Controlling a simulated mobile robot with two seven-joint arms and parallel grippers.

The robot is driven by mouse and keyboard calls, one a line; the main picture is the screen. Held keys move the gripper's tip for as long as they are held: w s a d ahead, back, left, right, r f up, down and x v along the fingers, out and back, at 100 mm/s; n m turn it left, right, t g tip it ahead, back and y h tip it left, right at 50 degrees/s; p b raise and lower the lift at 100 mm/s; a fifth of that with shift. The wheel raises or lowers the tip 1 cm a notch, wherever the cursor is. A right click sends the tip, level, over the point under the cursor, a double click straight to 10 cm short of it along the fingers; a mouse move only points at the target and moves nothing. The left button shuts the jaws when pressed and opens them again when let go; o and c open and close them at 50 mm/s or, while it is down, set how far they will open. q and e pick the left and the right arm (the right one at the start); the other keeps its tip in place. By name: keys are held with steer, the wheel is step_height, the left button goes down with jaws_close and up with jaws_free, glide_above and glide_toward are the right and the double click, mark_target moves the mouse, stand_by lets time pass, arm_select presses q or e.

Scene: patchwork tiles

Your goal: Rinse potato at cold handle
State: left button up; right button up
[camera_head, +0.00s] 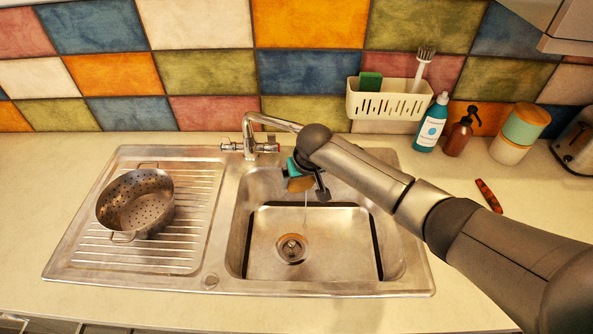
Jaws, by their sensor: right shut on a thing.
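My right gripper (308,185) is over the sink basin (330,256), under the tap's spout. It is shut on a brown potato (299,185), which is partly hidden by the gripper. The tap (252,138) stands behind the basin, with a handle on each side of its body; the right one (271,147) shows a red mark. A thin stream of water (306,209) falls from near the potato toward the drain (291,248). I cannot tell which handle is the cold one. My left gripper is not in view.
A metal colander (137,204) sits on the ribbed drainboard (190,240) at left. A white caddy (388,104) hangs on the tiled wall. A blue bottle (431,124), brown dispenser (460,134) and canister (518,133) stand behind my arm. A red object (488,195) lies on the counter.

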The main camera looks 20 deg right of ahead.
steer(key=s+a+p, duration=0.2)
steer(key=s+p, duration=0.3)
steer(key=shift+s+a+p, duration=0.3)
steer(key=shift+a, duration=0.1)
stand_by(1.2)
steer(key=s+a+r, duration=0.2)
steer(key=s+r, duration=0.2)
steer(key=shift+s+p, duration=0.2)
steer(key=shift+p, duration=0.25)
stand_by(0.5)
